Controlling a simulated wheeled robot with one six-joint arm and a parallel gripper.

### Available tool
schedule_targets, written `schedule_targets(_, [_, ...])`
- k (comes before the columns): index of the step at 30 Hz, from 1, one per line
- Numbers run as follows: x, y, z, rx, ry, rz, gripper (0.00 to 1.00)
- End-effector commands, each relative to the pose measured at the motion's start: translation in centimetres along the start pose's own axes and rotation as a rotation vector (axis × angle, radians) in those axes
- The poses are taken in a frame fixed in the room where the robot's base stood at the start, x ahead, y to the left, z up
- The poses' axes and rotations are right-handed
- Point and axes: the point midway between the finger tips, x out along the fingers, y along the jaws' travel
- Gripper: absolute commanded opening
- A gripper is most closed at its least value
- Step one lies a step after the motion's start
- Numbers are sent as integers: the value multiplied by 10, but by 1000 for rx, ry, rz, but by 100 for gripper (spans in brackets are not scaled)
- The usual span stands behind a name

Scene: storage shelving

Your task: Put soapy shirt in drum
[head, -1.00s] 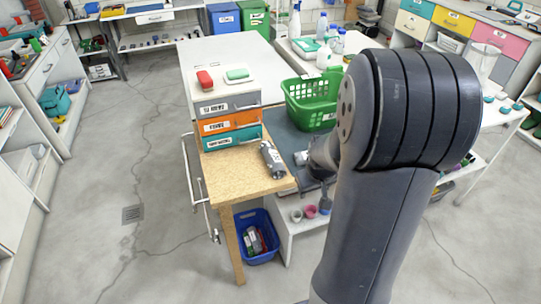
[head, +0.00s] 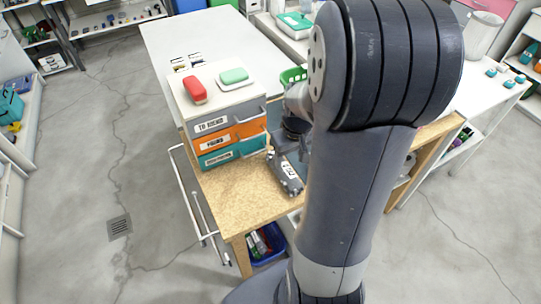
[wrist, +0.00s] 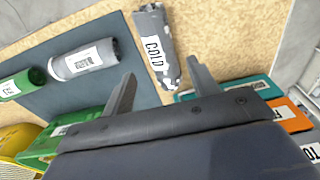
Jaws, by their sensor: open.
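No shirt or drum can be made out in these views. In the head view a grey labelled cylinder (head: 288,176) lies near the worktop's front, right of the drawer unit. My gripper (wrist: 162,85) is open, its two fingers apart, with the near end of the COLD cylinder showing between the fingertips. I cannot tell the height gap. In the head view my arm hides most of the gripper.
A drawer unit (head: 226,127) with grey, orange and teal drawers stands beside the cylinder, a red block (head: 195,90) on top. A pale cylinder (wrist: 85,60) and a green one (wrist: 16,84) lie left. A green basket (head: 292,76) is behind; a blue bin (head: 272,246) is below.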

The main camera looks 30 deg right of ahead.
Motion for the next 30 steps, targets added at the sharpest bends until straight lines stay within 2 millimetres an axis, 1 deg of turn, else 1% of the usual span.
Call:
schedule_targets(2, [2, 0, 0, 0, -1, 0, 57])
schedule_targets(5, [11, 0, 0, 0, -4, -2, 57])
schedule_targets(9, [32, -1, 1, 0, -6, -3, 57])
schedule_targets(12, [45, 0, 0, 0, -4, -2, 57])
schedule_targets(15, [53, 0, -1, 0, -2, -1, 57])
schedule_targets(20, [59, 0, -2, 0, -1, 0, 57])
schedule_targets(23, [66, 0, -4, 0, -3, -1, 57])
schedule_targets(30, [93, 0, -11, 0, -3, -1, 57])
